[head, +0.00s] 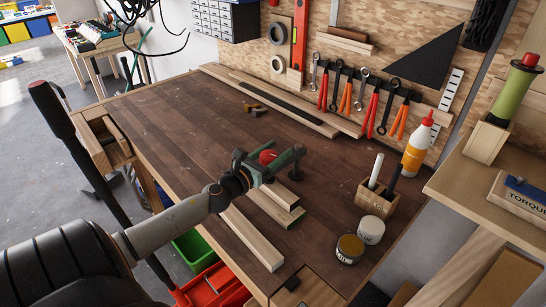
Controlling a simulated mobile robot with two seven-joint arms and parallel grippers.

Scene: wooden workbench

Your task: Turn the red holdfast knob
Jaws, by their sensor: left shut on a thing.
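The red holdfast knob (267,157) shows as a small red round top on the dark workbench (180,125), near the middle of the head view. My left gripper (274,167) reaches in from the lower left and is shut on the knob, with its fingers around it. The fingers hide part of the knob, and the rest of the holdfast is hard to make out among the dark parts beside the gripper. My right gripper is not in view.
Wooden strips (252,237) lie in front of the gripper. A pen block (375,196), a glue bottle (416,149) and two jars (371,229) stand to the right. Pliers and wrenches hang on the back board. The bench's left part is mostly clear.

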